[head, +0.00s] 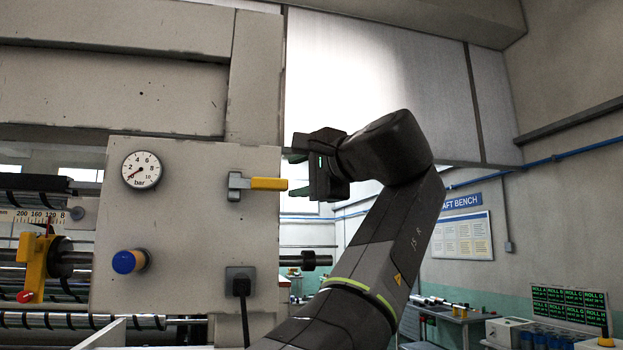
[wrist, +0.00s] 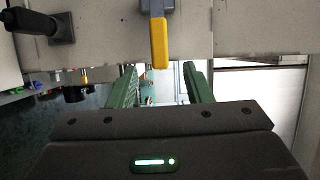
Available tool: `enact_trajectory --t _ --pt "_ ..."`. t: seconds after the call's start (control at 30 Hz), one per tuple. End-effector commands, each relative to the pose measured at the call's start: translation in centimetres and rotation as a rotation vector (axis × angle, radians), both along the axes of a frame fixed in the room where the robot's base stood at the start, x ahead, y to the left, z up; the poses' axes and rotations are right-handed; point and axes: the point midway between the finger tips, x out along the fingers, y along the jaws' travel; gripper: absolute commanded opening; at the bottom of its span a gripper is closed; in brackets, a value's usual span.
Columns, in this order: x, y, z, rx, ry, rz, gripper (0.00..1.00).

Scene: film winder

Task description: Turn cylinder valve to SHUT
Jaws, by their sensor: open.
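The cylinder valve shows as a yellow lever handle (head: 269,184) on a grey mount (head: 237,187), on the beige machine panel. The handle lies level and points right in the head view. In the wrist view the yellow handle (wrist: 159,42) points down toward my gripper. My gripper (head: 296,174) is open and empty, just right of the handle's free end in the head view. In the wrist view the two green fingers (wrist: 160,72) stand apart, with the handle's tip in line with the gap between them. I see no contact. No SHUT marking is readable.
A pressure gauge (head: 142,170) with its needle near zero and a blue knob (head: 129,261) are on the same panel. A black plug with cable (head: 241,284) sits below the lever. A dark shaft end (head: 309,260) sticks out below my gripper.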

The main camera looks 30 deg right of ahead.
Motion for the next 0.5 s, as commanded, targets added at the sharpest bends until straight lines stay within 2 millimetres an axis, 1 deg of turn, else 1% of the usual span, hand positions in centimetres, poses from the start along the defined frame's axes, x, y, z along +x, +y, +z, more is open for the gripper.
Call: enact_trajectory --t 0.03,0.2,0.33,0.5 --pt "-0.9 -0.2 -0.2 -0.001 0.000 -0.006 0.45" --pt "-2.7 -0.5 0.0 -0.001 0.000 -0.003 0.45" --pt "-3.4 -0.5 0.0 -0.001 0.000 -0.001 0.45" --pt "-3.6 -0.5 0.0 -0.001 0.000 0.000 0.45"
